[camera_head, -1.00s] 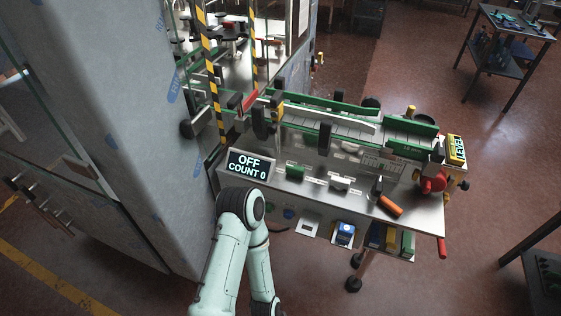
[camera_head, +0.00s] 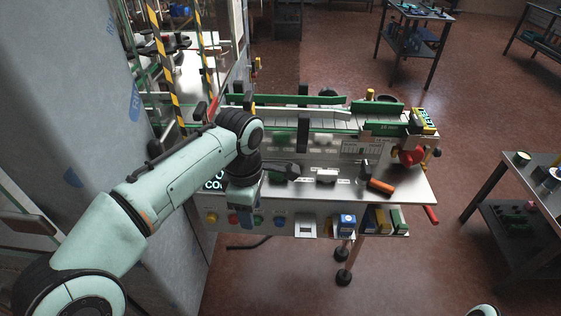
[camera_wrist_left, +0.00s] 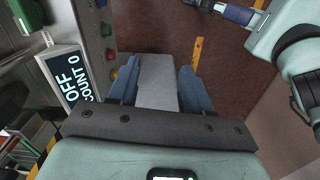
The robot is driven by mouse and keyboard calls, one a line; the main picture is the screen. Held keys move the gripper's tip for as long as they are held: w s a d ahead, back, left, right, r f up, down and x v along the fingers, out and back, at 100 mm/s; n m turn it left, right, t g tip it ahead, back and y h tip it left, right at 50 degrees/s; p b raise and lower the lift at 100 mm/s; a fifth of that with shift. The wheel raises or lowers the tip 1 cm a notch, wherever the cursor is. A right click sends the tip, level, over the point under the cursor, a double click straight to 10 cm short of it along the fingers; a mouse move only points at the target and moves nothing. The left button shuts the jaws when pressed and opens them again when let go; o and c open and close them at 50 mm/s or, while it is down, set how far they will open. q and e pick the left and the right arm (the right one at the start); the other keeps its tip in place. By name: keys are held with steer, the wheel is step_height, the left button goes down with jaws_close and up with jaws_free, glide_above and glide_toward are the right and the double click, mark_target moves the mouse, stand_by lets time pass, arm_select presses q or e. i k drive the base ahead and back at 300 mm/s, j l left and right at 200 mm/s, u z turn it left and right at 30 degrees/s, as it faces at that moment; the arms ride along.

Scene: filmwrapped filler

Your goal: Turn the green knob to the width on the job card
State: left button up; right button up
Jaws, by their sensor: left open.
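The green knob (camera_head: 278,176) is on the sloping top of the machine, dim and partly shaded, right of my left wrist. A small green part (camera_wrist_left: 22,15) at the top left corner of the left wrist view may be this knob. My left gripper (camera_head: 246,217) points down by the front panel, left of and below the knob and apart from it. In the left wrist view its two blue-grey fingers (camera_wrist_left: 157,85) are spread, with nothing held. A printed white sheet (camera_head: 360,147) is on the machine; its text is too small to read.
The display (camera_wrist_left: 66,76) reads OFF, COUNT 0. A white knob (camera_head: 327,176) and an orange-handled tool (camera_head: 380,186) are right of the green knob. Front buttons (camera_head: 280,222) sit near my gripper. A green-railed conveyor (camera_head: 320,127) runs behind. Open floor (camera_head: 300,270) lies in front.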

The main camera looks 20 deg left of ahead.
mark_target(276, 176)
steer(key=i, duration=0.85)
